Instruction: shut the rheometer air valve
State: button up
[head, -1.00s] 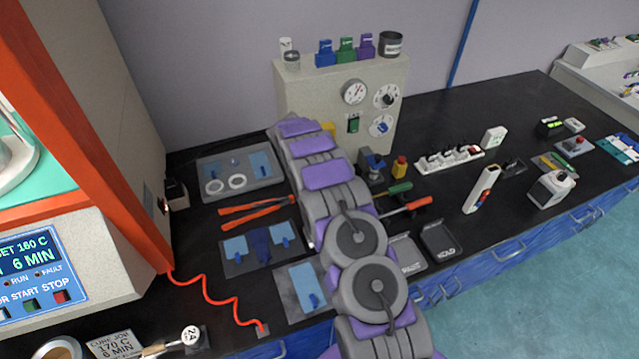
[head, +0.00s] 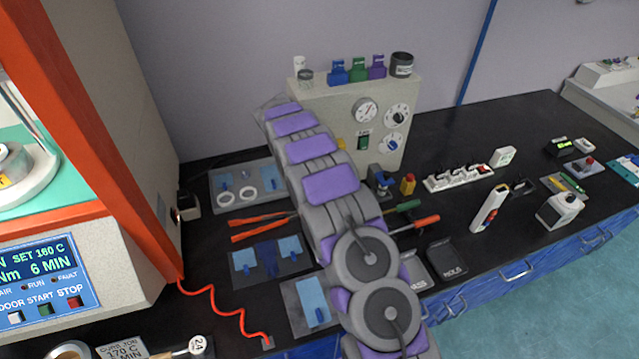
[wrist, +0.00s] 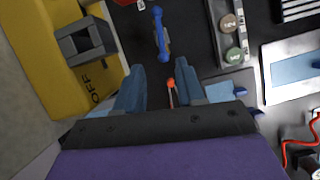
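In the wrist view, a yellow block (wrist: 60,45) marked OFF fills the upper left, with a grey square loop (wrist: 85,42) on its face. A blue handle (wrist: 158,32) with rounded ends stands at top centre, ahead of my fingers. I cannot tell for certain which of these parts is the air valve. My gripper (wrist: 160,80) is open, its two blue-grey fingers apart. A thin rod with an orange-red tip (wrist: 171,84) shows between them, and I cannot tell its depth. In the head view my arm hides the gripper and most of the yellow part (head: 341,143).
A beige panel box (head: 335,98) with dials stands behind my arm. The orange-framed machine (head: 110,150) is at left. Trays, a power strip (head: 458,177) and tools lie on the black bench. Its back right (head: 480,130) is clear.

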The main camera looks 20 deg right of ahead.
jog(key=shift+v, duration=1.7)
